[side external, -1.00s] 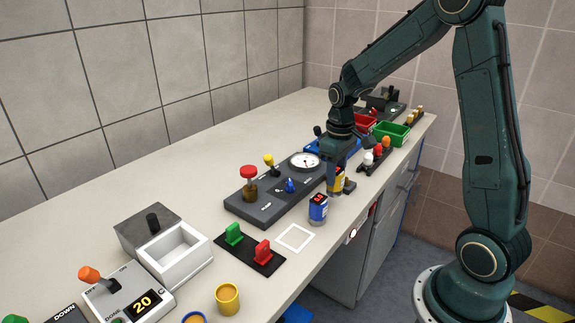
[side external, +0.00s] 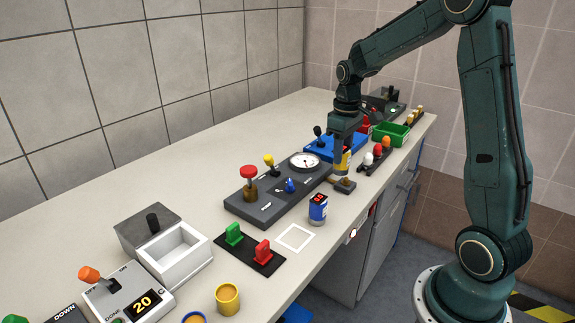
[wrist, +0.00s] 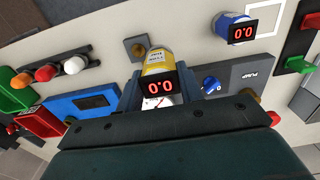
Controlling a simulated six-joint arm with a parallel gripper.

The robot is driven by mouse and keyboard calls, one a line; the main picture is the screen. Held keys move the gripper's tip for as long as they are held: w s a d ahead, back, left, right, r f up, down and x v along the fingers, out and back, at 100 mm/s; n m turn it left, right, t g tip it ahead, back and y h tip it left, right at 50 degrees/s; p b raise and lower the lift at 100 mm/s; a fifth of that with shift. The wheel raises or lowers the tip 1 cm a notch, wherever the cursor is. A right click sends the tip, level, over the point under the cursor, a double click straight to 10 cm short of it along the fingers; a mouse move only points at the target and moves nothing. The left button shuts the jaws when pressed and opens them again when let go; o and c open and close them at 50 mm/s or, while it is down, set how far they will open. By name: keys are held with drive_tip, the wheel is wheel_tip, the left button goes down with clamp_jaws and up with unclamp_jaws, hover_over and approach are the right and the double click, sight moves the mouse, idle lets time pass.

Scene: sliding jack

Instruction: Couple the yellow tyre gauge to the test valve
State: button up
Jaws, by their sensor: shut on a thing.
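The yellow tyre gauge (side external: 346,161) is between the fingers of my gripper (side external: 342,158), held above the counter. In the wrist view the yellow gauge (wrist: 157,63) shows a red 0.0 on its black display, with a finger on each side. A small brass fitting on a square base, which looks like the test valve (side external: 344,185), stands on the counter just below the gauge in the side view. It also shows in the wrist view (wrist: 138,49), left of the gauge's upper end. The gauge appears apart from it. The gauge's lower end is partly hidden.
A blue gauge (side external: 318,209) reading 0.0 stands near a white square outline (side external: 295,237). The grey pump panel (side external: 275,206) with a red-topped post and dial is on the left. A blue panel (side external: 322,146), a rack of bulbs (side external: 377,157) and a green bin (side external: 391,133) lie beyond.

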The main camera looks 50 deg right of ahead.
drive_tip(key=d+r, duration=0.2)
drive_tip(key=d, duration=0.1)
drive_tip(key=d+r, duration=0.1)
drive_tip(key=shift+d, duration=0.3)
drive_tip(key=shift+f, duration=0.1)
drive_tip(key=shift+f, duration=2.75)
drive_tip(key=shift+f, duration=1.5)
drive_tip(key=o, duration=1.1)
wheel_tip(320, 180, up, 14)
drive_tip(key=shift+f, duration=0.1)
